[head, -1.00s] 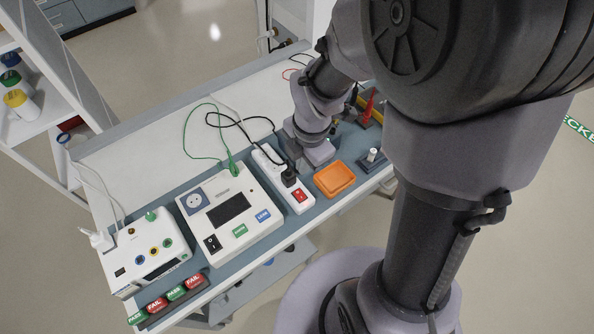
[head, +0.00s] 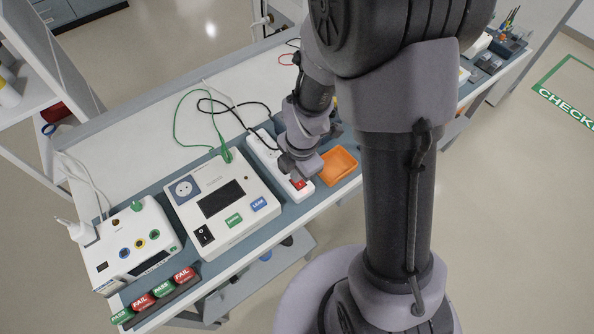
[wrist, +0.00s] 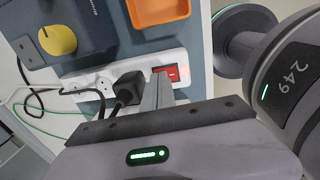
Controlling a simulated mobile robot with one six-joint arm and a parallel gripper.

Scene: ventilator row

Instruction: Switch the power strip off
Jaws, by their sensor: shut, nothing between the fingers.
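The white power strip (head: 262,150) lies on the blue-grey bench mat. Its red rocker switch (head: 298,184) is at the near end; the switch also shows in the wrist view (wrist: 168,72). A black plug (wrist: 128,86) sits in the strip's socket beside the switch, its cable running off. My gripper (head: 294,174) is over the switch end of the strip and hides part of it. In the wrist view the shut, empty fingers (wrist: 158,84) point at the strip between the plug and the switch. I cannot tell whether they touch it.
An orange tray (head: 339,165) stands right of the strip. A white tester (head: 224,206) with a screen stands left of it, and another white box (head: 128,246) further left. PASS and FAIL blocks (head: 152,292) line the front left edge. Cables cross the bench behind.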

